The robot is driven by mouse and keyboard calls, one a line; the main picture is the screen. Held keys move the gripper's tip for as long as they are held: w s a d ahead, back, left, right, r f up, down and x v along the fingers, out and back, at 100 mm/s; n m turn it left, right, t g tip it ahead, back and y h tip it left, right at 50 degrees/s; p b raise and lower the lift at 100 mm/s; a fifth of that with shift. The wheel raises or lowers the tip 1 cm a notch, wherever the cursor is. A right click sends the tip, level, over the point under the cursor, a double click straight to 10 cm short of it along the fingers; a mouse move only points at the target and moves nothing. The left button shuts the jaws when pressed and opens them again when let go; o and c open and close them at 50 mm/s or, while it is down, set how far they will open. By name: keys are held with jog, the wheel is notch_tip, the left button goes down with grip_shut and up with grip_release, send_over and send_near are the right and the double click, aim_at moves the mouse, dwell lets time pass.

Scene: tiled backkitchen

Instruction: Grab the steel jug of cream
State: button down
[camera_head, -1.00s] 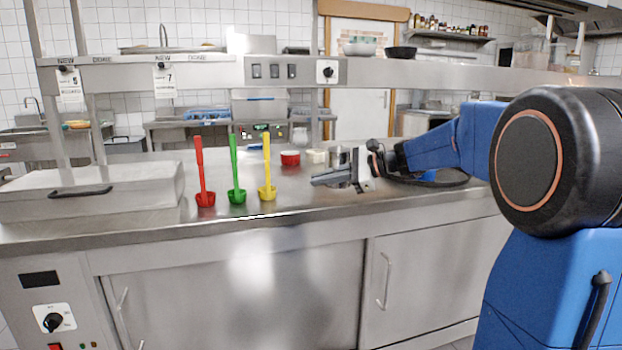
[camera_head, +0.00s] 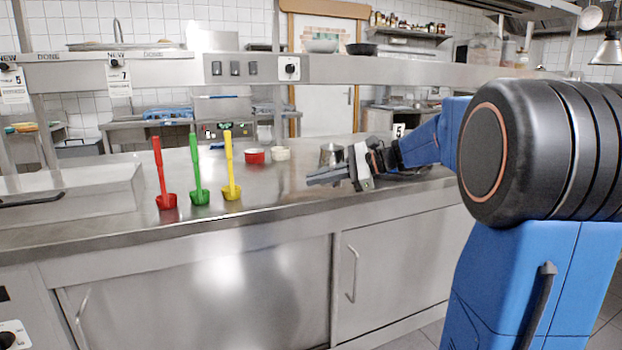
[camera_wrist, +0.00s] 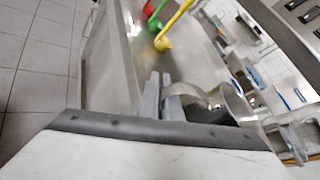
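A small steel jug (camera_head: 331,154) stands on the steel counter (camera_head: 285,190), just behind my gripper in the head view. In the wrist view a shiny steel jug (camera_wrist: 238,104) shows to the right of my fingers, with a curved metal piece like a handle (camera_wrist: 190,91) beside them. Its contents are not visible. My gripper (camera_head: 312,178) is low over the counter, pointing left, in front of the jug and apart from it as far as I can tell. Its fingers (camera_wrist: 160,82) lie close together, with nothing seen between them.
Red (camera_head: 163,180), green (camera_head: 197,175) and yellow (camera_head: 230,170) long-handled scoops stand left of my gripper. A red bowl (camera_head: 254,156) and a cream-coloured bowl (camera_head: 281,154) are behind. A steel shelf (camera_head: 400,72) crosses above. The counter between scoops and gripper is clear.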

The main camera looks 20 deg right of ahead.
jog(key=shift+s+d, duration=0.2)
jog(key=shift+d, duration=0.15)
jog(key=shift+d, duration=0.1)
dwell(0.4)
